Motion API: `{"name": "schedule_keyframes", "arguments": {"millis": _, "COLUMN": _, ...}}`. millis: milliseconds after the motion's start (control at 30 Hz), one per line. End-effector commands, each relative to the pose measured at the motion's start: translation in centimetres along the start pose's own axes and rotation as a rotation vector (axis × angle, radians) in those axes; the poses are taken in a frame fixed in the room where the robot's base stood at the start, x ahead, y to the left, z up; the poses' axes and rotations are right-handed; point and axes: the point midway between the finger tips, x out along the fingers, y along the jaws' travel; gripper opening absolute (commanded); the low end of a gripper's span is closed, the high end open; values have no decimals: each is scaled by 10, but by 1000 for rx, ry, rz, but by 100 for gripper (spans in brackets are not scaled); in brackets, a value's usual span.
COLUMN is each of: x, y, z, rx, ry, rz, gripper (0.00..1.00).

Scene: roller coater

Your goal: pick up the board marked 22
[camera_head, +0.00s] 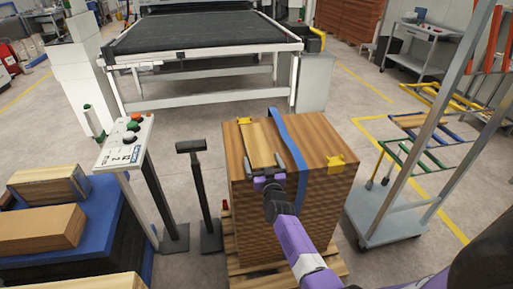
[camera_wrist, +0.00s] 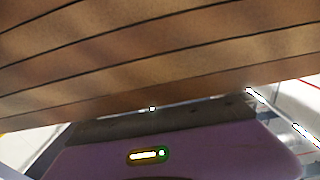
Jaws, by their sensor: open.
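A tall stack of wooden boards (camera_head: 292,215) stands on a pallet in front of me. A lighter, narrower board (camera_head: 258,142) lies on top, left of a blue strap (camera_head: 289,142). No number 22 can be read on any board, so I cannot tell which one is marked. My gripper (camera_head: 263,172) is open at the stack's near top edge, close to the narrow board's near end. In the wrist view, layered board edges (camera_wrist: 150,60) fill the upper part, just beyond the purple gripper body. Whether the jaws touch or surround a board is hidden.
Yellow corner pieces (camera_head: 336,161) sit on the stack. A control pedestal (camera_head: 125,143) and a black post (camera_head: 198,190) stand left. A wheeled rack (camera_head: 390,218) stands right. The roller machine (camera_head: 200,35) is behind, with open floor between. Boxes (camera_head: 40,233) lie on the left.

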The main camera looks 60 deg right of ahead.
Motion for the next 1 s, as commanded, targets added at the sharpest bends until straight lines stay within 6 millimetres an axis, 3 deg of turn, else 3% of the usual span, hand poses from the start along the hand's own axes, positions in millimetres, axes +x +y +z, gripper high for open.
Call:
{"name": "schedule_keyframes", "arguments": {"millis": 233, "x": 2, "y": 0, "z": 0, "rx": -1, "ry": -1, "rz": 0, "gripper": 100}}
{"name": "schedule_keyframes", "arguments": {"millis": 600, "x": 2, "y": 0, "z": 0, "rx": 0, "ry": -1, "rz": 0, "gripper": 29}}
{"name": "schedule_keyframes", "arguments": {"millis": 1000, "x": 2, "y": -1, "z": -12, "rx": 1, "ry": 3, "rz": -1, "gripper": 28}}
